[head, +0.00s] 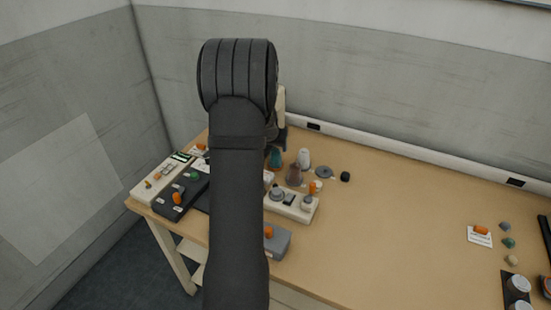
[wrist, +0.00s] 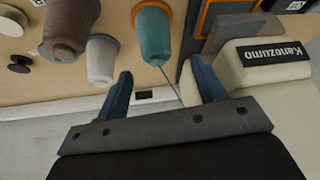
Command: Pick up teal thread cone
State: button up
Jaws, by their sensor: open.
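The teal thread cone (wrist: 155,38) stands on an orange base at the top middle of the wrist view, with a thread trailing down from it. In the head view the teal cone (head: 275,158) shows just right of my arm, partly hidden by it. My gripper (wrist: 160,90) is open, with two blue fingers spread apart. The cone lies beyond the fingertips, roughly in line with the gap, and nothing is between the fingers. In the head view my arm hides most of the gripper.
A brown cone (wrist: 70,28) and a white cone (wrist: 101,60) stand beside the teal one. A cream machine labelled Kanezumo (wrist: 265,65) is close by the right finger. Control boxes (head: 291,205) crowd the table's left side. The table's middle (head: 400,220) is clear.

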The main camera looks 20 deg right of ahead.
aim_at(276, 157)
jog(key=shift+x, duration=2.3)
jog(key=shift+d, duration=0.1)
jog(key=shift+c, duration=0.4)
jog(key=c, duration=1)
